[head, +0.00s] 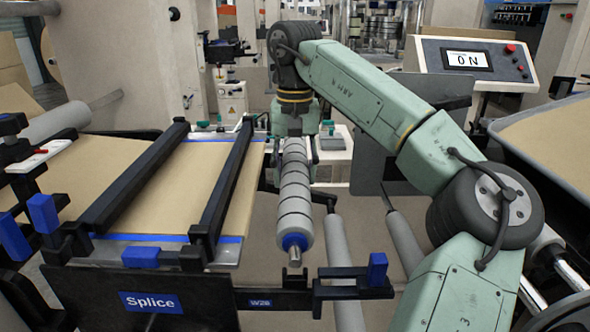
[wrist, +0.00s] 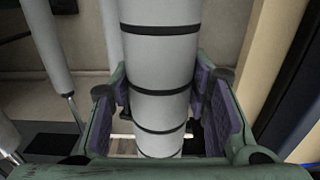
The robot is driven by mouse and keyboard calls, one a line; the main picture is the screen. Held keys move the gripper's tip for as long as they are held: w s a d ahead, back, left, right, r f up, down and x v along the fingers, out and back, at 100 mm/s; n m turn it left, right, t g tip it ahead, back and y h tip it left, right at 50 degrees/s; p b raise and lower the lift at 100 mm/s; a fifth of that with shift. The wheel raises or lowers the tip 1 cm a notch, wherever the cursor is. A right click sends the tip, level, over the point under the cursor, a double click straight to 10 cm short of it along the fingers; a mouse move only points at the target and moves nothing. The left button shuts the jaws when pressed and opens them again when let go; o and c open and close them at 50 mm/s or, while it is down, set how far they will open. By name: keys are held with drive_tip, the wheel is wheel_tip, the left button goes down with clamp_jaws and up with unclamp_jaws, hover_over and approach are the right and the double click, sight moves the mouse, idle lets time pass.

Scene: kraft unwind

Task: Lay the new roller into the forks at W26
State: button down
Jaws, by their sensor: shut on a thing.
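The new roller (head: 294,205) is a grey cylinder with black bands, a blue collar and a bare metal shaft end at its near side. My gripper (wrist: 166,98) is shut on it, with a purple pad on each side of the roller (wrist: 157,65) in the wrist view. In the head view the gripper is mostly hidden beyond the roller's far end. The near shaft end appears just above the black W26 bar (head: 270,300), left of a dark fork bracket (head: 340,289) with a blue block (head: 377,268). Whether it touches the bar cannot be told. The far fork is largely hidden.
The splice table (head: 185,185) with brown paper and two black bars lies left of the roller. Other grey rollers (head: 340,250) run lower on the right. A control panel (head: 468,60) reading "0 N" stands at the back right.

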drive_tip(key=shift+f, duration=0.2)
drive_tip(key=shift+f, duration=1.45)
drive_tip(key=shift+f, duration=0.25)
drive_tip(key=c, duration=0.8)
unclamp_jaws()
